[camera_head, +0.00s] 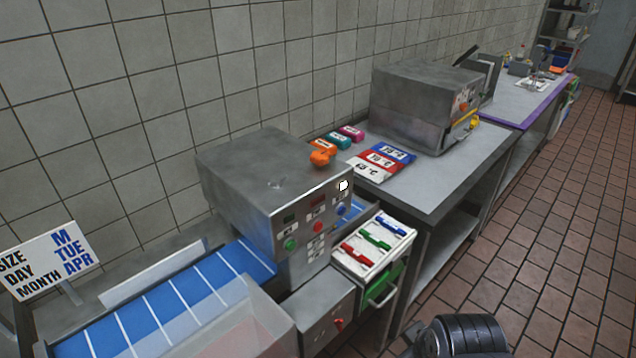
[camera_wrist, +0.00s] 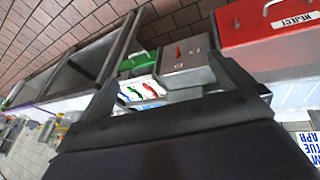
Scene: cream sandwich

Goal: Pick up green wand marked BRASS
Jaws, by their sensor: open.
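A green wand (camera_head: 377,236) lies in a white drawer-like tray (camera_head: 345,262) between a blue wand (camera_head: 391,224) and a red wand (camera_head: 357,254). Any lettering on the wands is too small to read. In the wrist view the green wand (camera_wrist: 136,92) shows small, beyond my fingers. My gripper (camera_wrist: 167,55) is open and empty, with its two dark fingers spread apart, well short of the tray. In the head view only a black part of my arm shows at the bottom edge; the fingers are out of frame.
A metal machine (camera_head: 265,180) with knobs stands left of the tray, over a blue conveyor (camera_head: 190,300). A steel table (camera_head: 440,185) with colored cards (camera_head: 382,160) is behind it. A red reject bin (camera_wrist: 262,28) shows in the wrist view. The tiled floor at right is clear.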

